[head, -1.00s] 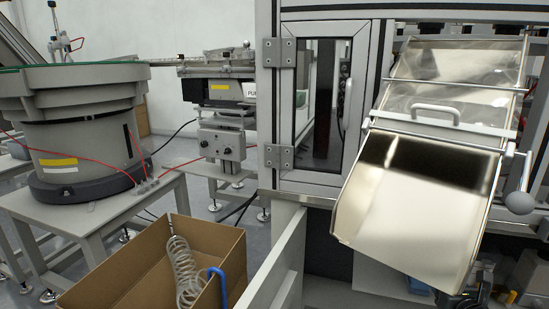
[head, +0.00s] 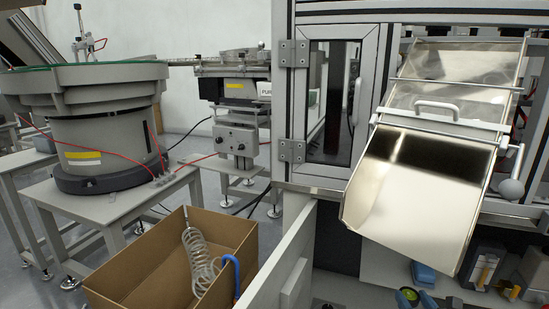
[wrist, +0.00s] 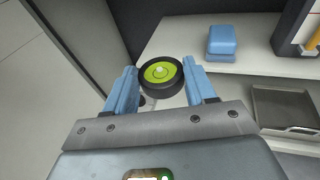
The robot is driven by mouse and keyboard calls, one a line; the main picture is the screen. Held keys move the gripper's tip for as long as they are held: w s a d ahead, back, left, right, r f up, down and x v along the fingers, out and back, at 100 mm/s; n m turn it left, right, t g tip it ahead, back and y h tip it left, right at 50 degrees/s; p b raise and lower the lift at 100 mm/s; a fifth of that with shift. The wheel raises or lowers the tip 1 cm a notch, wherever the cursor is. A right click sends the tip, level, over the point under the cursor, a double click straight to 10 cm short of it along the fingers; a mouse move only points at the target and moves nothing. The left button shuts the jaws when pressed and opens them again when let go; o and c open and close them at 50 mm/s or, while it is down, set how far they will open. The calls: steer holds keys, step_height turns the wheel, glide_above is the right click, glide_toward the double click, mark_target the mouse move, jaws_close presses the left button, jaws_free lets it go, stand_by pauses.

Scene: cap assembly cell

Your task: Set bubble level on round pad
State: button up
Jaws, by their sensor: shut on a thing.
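The bubble level is a small disc with a bright green face and a black rim. The level is held in front of a pale shelf (wrist: 178,38), face toward the wrist camera. I cannot make out a round pad in either view.
A blue block (wrist: 222,44) lies on the shelf beyond the gripper. A grey tray (wrist: 287,107) and a dark box (wrist: 294,28) are at the right. A cardboard box (head: 130,285) stands left.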

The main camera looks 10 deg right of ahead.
steer(key=s+a+f+n+y, duration=0.1)
steer(key=s+a+f, duration=0.15)
steer(key=a, duration=0.55)
steer(key=s+a+f+n+y, duration=0.1)
steer(key=s+a+f+y, duration=0.15)
steer(key=a, duration=0.65)
steer(key=s+a+f+n+y, duration=0.1)
steer(key=s+a, duration=0.3)
steer(key=a, duration=0.4)
step_height(320, 180, up, 24)
steer(key=p, duration=2.3)
steer(key=shift+w+d+f+t, duration=0.2)
steer(key=shift+w+t, duration=0.1)
steer(key=shift+w, duration=0.1)
